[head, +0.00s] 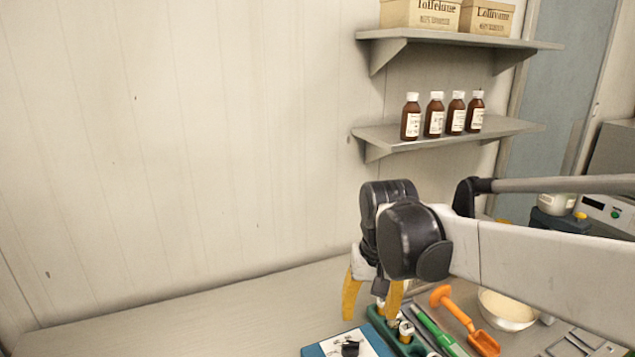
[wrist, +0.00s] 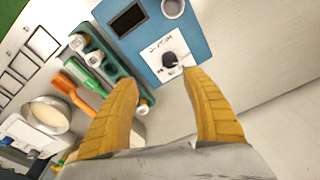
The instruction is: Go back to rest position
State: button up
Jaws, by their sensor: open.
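My gripper (head: 372,296) is open and empty, with its two yellow fingers pointing down over the counter. In the wrist view my gripper (wrist: 165,105) has its fingers spread wide apart with nothing between them. Below the fingers is a blue device (wrist: 192,30) with a white label, a black knob and a dark display. Part of this blue device (head: 312,350) also shows at the bottom edge of the head view. My arm comes in from the right of the head view.
A green rack (wrist: 122,82) holding small containers stands beside the blue device. An orange scoop (head: 462,318), a green-handled tool (head: 432,328) and a bowl of powder (head: 507,308) lie to the right. Brown bottles (head: 433,118) stand on a wall shelf. The left counter (head: 200,325) is clear.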

jog(key=s+d+f+t+b, duration=0.2)
jog(key=s+d+t, duration=0.3)
jog(key=s, duration=0.9)
jog(key=d, duration=0.3)
jog(key=shift+t, duration=0.4)
jog(key=shift+f, duration=0.1)
